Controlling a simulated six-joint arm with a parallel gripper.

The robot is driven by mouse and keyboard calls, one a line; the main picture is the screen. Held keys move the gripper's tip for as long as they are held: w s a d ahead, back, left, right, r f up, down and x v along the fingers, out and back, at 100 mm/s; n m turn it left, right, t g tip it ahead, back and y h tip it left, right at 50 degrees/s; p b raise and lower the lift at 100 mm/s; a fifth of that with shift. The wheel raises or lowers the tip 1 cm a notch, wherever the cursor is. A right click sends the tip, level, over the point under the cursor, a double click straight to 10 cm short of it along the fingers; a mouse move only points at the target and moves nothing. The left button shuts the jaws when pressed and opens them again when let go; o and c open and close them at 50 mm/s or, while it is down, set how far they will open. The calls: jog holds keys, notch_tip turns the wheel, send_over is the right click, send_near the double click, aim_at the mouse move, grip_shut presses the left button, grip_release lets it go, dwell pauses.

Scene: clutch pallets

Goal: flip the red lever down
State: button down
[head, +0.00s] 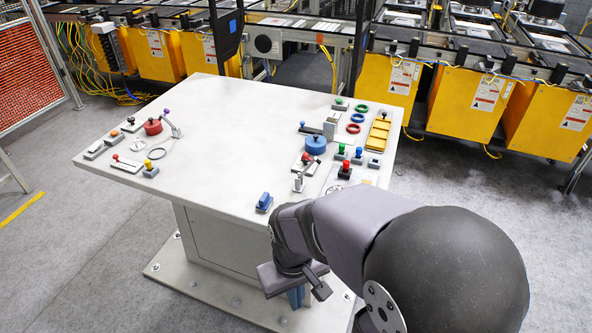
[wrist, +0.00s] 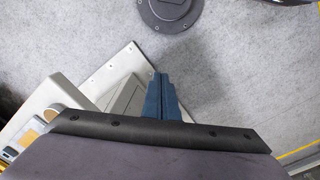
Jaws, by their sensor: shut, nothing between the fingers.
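Two small levers with red tips on pale plates stand on the table (head: 215,135) in the head view. One red-tipped lever (head: 117,158) is at the far left edge. Another red-tipped lever (head: 305,158) is right of the middle, in front of a blue round knob. Which of them is the red lever, and their exact tilt, I cannot tell. My gripper (head: 297,297) hangs past the table's near edge, apart from both levers. Its blue fingers are together and empty in the wrist view (wrist: 162,92), above the floor.
A blue block (head: 264,202) sits near the front edge. A red-topped knob (head: 345,169) and several coloured knobs crowd the right side, with a yellow tray (head: 379,132). A red round knob (head: 153,127) is at left. The table's middle is clear.

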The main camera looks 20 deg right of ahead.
jog(key=w+d+r+t+h+b, duration=0.1)
jog(key=w+d+h, duration=0.2)
jog(key=w, duration=0.3)
jog(key=w+d+r+n+h+b, duration=0.1)
jog(key=w+d+h, duration=0.2)
jog(key=w, duration=0.3)
jog(key=w+d+r+t+h+b, duration=0.1)
jog(key=w+d+h+b, duration=0.15)
jog(key=w, duration=0.35)
jog(key=w+a+r+t+h, duration=0.2)
jog(key=w+r+t, duration=0.1)
jog(key=w, duration=0.5)
jog(key=w+a+r+t+h, duration=0.2)
jog(key=w+r, duration=0.3)
jog(key=w, duration=0.3)
jog(key=shift+a+m+t+h+b, duration=0.2)
jog(key=shift+m+t+h+b, duration=0.15)
jog(key=shift+t+h, duration=0.35)
jog(key=shift+d, duration=0.1)
jog(key=w+d+f+p, duration=0.2)
jog(key=d+p, duration=0.4)
jog(key=d, duration=0.5)
jog(key=shift+f, duration=0.7)
